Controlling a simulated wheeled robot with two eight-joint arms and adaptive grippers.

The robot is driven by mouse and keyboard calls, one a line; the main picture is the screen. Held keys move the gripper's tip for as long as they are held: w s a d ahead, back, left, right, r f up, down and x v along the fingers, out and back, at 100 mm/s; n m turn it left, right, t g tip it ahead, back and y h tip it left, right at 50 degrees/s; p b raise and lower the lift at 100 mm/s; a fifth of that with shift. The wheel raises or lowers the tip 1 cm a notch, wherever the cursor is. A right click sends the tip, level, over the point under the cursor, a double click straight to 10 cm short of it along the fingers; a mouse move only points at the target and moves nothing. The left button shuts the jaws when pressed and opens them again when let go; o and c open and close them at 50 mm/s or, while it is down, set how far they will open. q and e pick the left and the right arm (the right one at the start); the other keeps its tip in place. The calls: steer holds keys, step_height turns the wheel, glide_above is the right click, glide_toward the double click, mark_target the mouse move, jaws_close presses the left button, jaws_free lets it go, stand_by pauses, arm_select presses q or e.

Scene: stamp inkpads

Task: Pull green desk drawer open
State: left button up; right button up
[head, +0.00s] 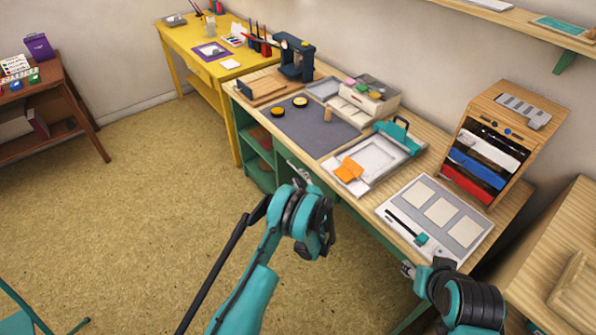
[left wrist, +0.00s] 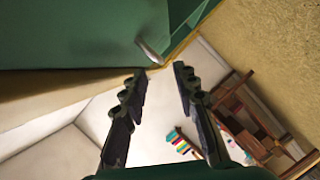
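The green desk (head: 349,205) has a wooden top and stands along the wall in the head view. Its green front (left wrist: 75,32) fills the top left of the left wrist view. A silver handle (left wrist: 150,50) sticks out from that front, just beyond the left fingertips. My left gripper (left wrist: 160,74) is open, with nothing between its fingers, and appears apart from the handle. In the head view my left gripper (head: 303,176) is at the desk's front edge, and my arm hides much of the front there. My right gripper (head: 407,269) is low by the desk's right end; its fingers are unclear.
The desktop holds a grey mat (head: 305,130) with ink pads, a teal-handled press (head: 390,150), a stamp board (head: 435,219) and a drawer organizer (head: 495,145). A yellow table (head: 200,62) adjoins at the back left. The floor (head: 130,200) left of the desk is clear.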

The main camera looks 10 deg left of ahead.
mark_target(296, 170)
arm_select(q)
steer(key=b+x, duration=0.1)
steer(key=x, duration=0.5)
steer(key=shift+w+b, duration=0.1)
steer(key=shift+b, duration=0.25)
jaws_close()
